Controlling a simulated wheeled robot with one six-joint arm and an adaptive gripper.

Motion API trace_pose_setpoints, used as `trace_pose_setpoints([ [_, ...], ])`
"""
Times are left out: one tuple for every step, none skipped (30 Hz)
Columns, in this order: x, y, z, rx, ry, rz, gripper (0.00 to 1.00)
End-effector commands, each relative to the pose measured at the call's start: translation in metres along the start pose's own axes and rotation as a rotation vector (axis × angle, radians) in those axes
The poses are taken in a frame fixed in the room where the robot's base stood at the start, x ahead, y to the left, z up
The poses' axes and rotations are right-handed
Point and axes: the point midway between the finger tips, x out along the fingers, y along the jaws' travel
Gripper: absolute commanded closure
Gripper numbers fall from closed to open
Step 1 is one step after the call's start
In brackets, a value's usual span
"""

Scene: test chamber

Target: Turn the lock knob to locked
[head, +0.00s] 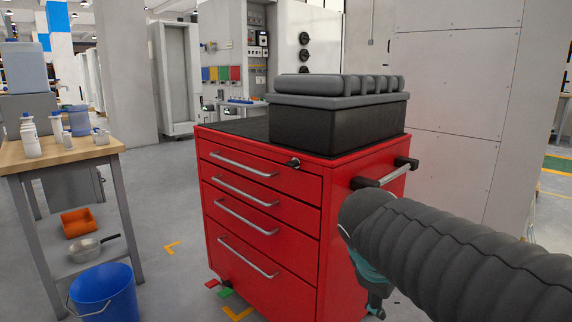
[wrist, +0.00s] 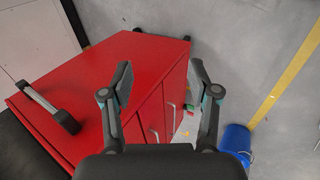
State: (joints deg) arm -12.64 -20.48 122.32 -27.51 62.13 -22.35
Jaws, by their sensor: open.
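The lock knob (head: 293,162) is a small dark and silver piece at the top right of the red drawer cabinet's (head: 262,233) front, beside the top drawer handle. Its turned position is too small to tell. My gripper (head: 375,304) is low beside the cabinet's right side in the head view, right of and below the knob, partly hidden by my arm. In the wrist view my gripper (wrist: 161,75) is open and empty, its two fingers apart in front of the red cabinet (wrist: 95,85). I cannot make out the knob there.
A black case (head: 338,122) sits on the cabinet top. A side push handle (head: 392,174) sticks out on the right. A wooden table (head: 60,152) with bottles stands left, with a blue bucket (head: 105,296) in front.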

Motion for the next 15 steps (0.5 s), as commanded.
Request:
trace_pose_setpoints([
  [-0.001,0.011,-0.016,-0.086,-0.023,0.028,0.40],
  [-0.001,0.018,-0.023,-0.137,-0.041,0.047,0.40],
  [-0.002,0.026,-0.035,-0.206,-0.061,0.073,0.40],
  [-0.003,0.032,-0.043,-0.255,-0.079,0.093,0.40],
  [-0.004,0.038,-0.052,-0.306,-0.095,0.113,0.40],
  [-0.005,0.047,-0.065,-0.371,-0.119,0.141,0.40],
  [-0.006,0.052,-0.074,-0.421,-0.137,0.161,0.40],
  [-0.007,0.057,-0.084,-0.469,-0.155,0.182,0.40],
  [-0.009,0.064,-0.098,-0.533,-0.180,0.210,0.40],
  [-0.010,0.069,-0.108,-0.579,-0.199,0.231,0.40],
  [-0.012,0.073,-0.119,-0.625,-0.218,0.253,0.40],
  [-0.014,0.078,-0.133,-0.685,-0.246,0.281,0.40],
  [-0.015,0.081,-0.145,-0.730,-0.266,0.303,0.40],
  [-0.017,0.085,-0.156,-0.773,-0.288,0.324,0.40],
  [-0.019,0.088,-0.172,-0.830,-0.316,0.354,0.40],
])
